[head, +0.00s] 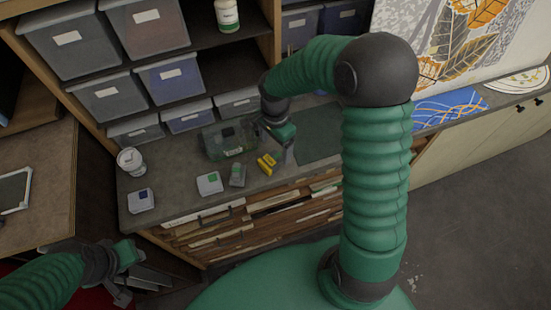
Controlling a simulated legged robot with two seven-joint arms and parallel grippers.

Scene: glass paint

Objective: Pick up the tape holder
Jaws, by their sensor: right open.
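A small yellow object with dark parts (266,164) lies on the grey counter near its front edge; it may be the tape holder, but it is too small to be sure. My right gripper (287,150) is open just above and to the right of it, pointing down, with no visible contact. A grey-green item (237,175) lies to the left of the yellow object. My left gripper (137,281) is at the lower left, away from the counter; its finger gap is unclear.
A clear greenish bin (228,140) stands behind the small items. White-lidded boxes (209,184) (141,201) and a white jar (131,160) stand to the left. Shelves with grey bins (170,80) rise behind. A dark green mat (318,147) lies right of my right gripper.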

